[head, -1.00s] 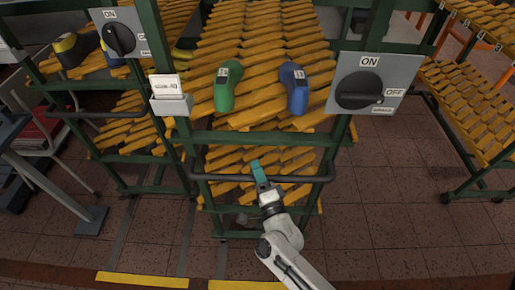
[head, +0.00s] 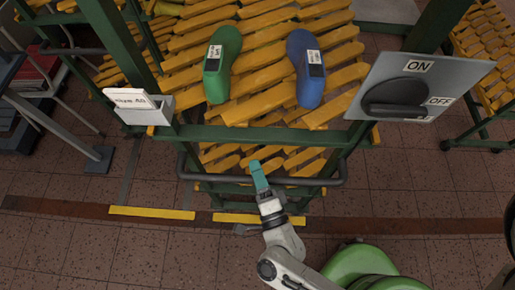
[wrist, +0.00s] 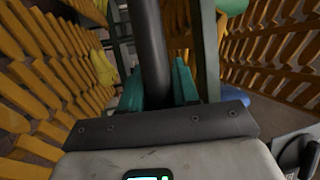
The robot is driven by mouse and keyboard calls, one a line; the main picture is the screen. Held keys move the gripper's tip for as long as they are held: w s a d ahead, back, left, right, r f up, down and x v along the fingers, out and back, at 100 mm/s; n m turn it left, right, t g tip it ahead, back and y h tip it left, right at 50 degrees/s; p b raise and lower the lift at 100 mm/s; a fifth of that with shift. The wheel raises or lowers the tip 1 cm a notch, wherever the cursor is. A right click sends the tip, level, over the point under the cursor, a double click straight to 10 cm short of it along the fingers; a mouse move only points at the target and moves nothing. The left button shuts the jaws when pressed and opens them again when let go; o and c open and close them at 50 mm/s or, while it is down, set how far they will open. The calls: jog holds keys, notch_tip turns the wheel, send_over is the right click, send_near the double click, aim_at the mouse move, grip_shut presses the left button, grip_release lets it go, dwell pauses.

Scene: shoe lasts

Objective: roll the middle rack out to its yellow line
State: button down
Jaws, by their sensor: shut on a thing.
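The middle rack (head: 186,132) is a green frame with sloping yellow slats. A green shoe last (head: 221,66) and a blue shoe last (head: 306,70) lie on its upper slats. Its dark grey handle bar (head: 322,183) crosses the front. My gripper (head: 258,174), with teal fingers, is shut on the bar near its middle. The wrist view shows the bar (wrist: 150,40) running between the fingers (wrist: 157,88). A yellow line (head: 258,218) on the floor shows just below the rack's front in the head view. The rack's wheels are not clearly visible.
A grey switch box (head: 418,86) with ON and OFF marks and a label holder (head: 140,104) are on the rack's front. Another yellow line (head: 152,212) lies to the left. Another slatted rack (head: 488,88) stands at right. The floor in front is clear.

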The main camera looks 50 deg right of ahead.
jog(key=shift+s+a+f, duration=0.15)
jog(key=shift+a+f, duration=0.05)
jog(key=shift+a, duration=0.05)
jog(key=c, duration=1)
grip_release()
jog(key=shift+s+a+r, duration=0.1)
jog(key=shift+o, duration=0.4)
jog(key=shift+s+a, duration=0.1)
jog(key=shift+s, duration=0.2)
jog(key=b+v, duration=0.3)
jog(key=v, duration=0.7)
jog(key=shift+s, duration=0.1)
